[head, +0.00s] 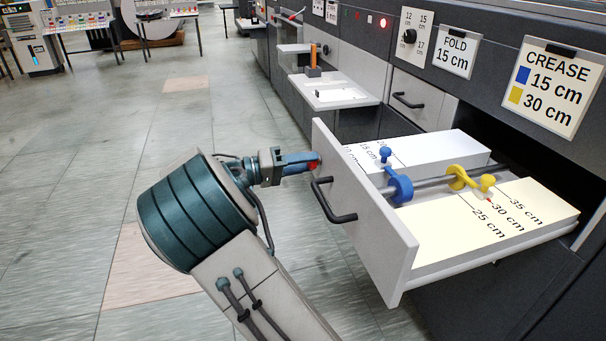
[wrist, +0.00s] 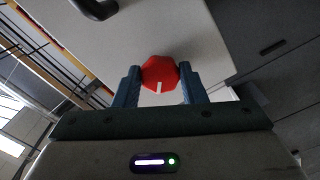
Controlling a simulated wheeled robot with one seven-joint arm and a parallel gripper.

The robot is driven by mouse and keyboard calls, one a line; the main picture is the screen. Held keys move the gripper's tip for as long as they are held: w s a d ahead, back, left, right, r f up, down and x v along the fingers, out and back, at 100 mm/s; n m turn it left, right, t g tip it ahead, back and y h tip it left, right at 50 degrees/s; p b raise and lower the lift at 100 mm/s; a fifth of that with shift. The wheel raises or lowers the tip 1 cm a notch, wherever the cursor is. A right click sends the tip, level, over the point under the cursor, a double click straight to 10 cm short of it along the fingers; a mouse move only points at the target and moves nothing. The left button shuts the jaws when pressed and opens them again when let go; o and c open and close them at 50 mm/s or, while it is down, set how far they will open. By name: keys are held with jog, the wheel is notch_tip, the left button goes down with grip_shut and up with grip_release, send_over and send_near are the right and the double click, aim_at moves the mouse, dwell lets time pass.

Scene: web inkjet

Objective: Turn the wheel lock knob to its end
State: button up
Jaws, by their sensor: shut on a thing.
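The wheel lock knob (wrist: 159,73) is red with a white mark, on the front of the open drawer (head: 362,215). In the wrist view its white mark points toward my gripper's palm. My gripper (wrist: 159,88) has one blue finger on each side of the knob and is shut on it. In the head view my gripper (head: 305,162) reaches the drawer front from the left, and only a bit of red shows at its fingertips. Inside the drawer, a blue wheel (head: 399,187) and a yellow wheel (head: 457,177) sit on a grey shaft.
A black drawer handle (head: 335,204) sticks out beside the knob. Signs read FOLD 15 cm (head: 456,52) and CREASE blue 15 cm, yellow 30 cm (head: 543,88). A white shelf (head: 335,93) juts out behind the drawer. The floor to the left is open.

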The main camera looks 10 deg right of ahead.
jog(key=m+b, duration=0.2)
jog(key=b, duration=0.1)
jog(key=f+m+b, duration=0.1)
jog(key=m+b, duration=0.2)
jog(key=shift+m, duration=0.3)
jog(key=m+b, duration=0.2)
jog(key=b, duration=0.2)
jog(key=shift+r+m, duration=0.15)
jog(key=shift+m, duration=0.15)
jog(key=shift+r+m+b, duration=0.15)
jog(key=shift+m+b, duration=0.5)
jog(key=shift+m, duration=0.05)
jog(key=shift+r, duration=0.1)
jog(key=o, duration=1)
jog(key=shift+a, duration=0.15)
